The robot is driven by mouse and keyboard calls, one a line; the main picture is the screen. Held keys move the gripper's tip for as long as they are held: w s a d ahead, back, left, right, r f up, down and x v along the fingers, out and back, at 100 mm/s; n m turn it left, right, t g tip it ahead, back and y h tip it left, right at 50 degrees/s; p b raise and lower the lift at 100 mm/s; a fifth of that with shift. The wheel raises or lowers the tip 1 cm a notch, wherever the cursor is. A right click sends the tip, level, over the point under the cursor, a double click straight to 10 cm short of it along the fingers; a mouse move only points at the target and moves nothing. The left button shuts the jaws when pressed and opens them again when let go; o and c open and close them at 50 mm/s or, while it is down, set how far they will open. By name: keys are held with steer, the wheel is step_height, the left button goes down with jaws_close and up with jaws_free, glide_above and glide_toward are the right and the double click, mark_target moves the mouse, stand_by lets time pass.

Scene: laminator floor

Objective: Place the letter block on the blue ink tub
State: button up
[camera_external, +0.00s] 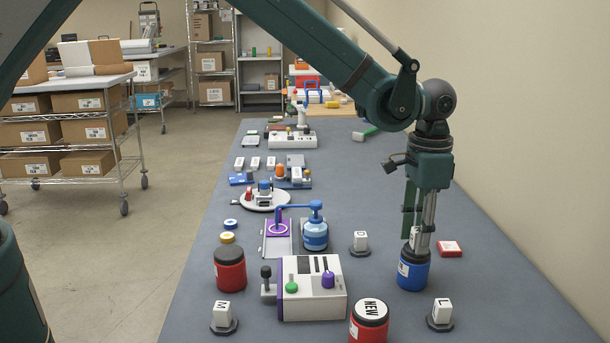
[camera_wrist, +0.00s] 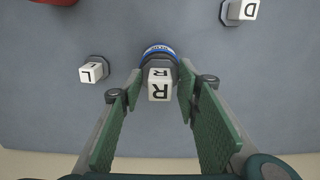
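The blue ink tub (camera_external: 413,273) stands upright on the table at right, with a dark top and a white label. A white letter block marked R (camera_wrist: 159,88) sits over the tub's dark top in the wrist view; the tub's blue rim (camera_wrist: 158,50) shows behind it. In the external view the block (camera_external: 415,238) is partly hidden by a finger. My gripper (camera_external: 418,232) points down just above the tub. Its green fingers (camera_wrist: 158,84) stand on both sides of the block, with a narrow gap visible at each side. The block looks upright.
Other letter blocks on dark bases stand around: D (camera_external: 360,240), L (camera_external: 441,312) and M (camera_external: 221,315). Red tubs (camera_external: 230,270) (camera_external: 369,325), a red pad (camera_external: 449,248), a purple-and-white machine (camera_external: 310,290) and a blue bottle (camera_external: 315,235) are nearby. Right of the tub is mostly clear.

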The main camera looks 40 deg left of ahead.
mark_target(417, 228)
steer(key=shift+r, duration=0.15)
step_height(417, 228, up, 12)
stand_by(0.6)
stand_by(0.5)
steer(key=s+a+r+n+t, duration=0.1)
steer(key=s+a+r, duration=0.2)
steer(key=a+r, duration=0.6)
steer(key=s+a+r+n+t+h, duration=0.1)
steer(key=s+a+r+n, duration=0.3)
steer(key=a, duration=1)
steer(key=s+a+r+m+t, duration=0.1)
steer(key=s+a+r, duration=0.2)
steer(key=a+r, duration=0.6)
steer(key=s+a+n+t, duration=0.1)
steer(key=s+a, duration=0.5)
steer(key=a, duration=0.2)
steer(key=s+a+n+t, duration=0.1)
steer(key=s+a+n, duration=0.1)
steer(key=s+a, duration=0.55)
steer(key=s+a+f+n+t+y, duration=0.1)
steer(key=s+a+f+n+t, duration=0.1)
steer(key=s+a+f, duration=0.4)
steer(key=s+a, duration=0.5)
steer(key=s, duration=0.1)
steer(key=shift+s, duration=0.3)
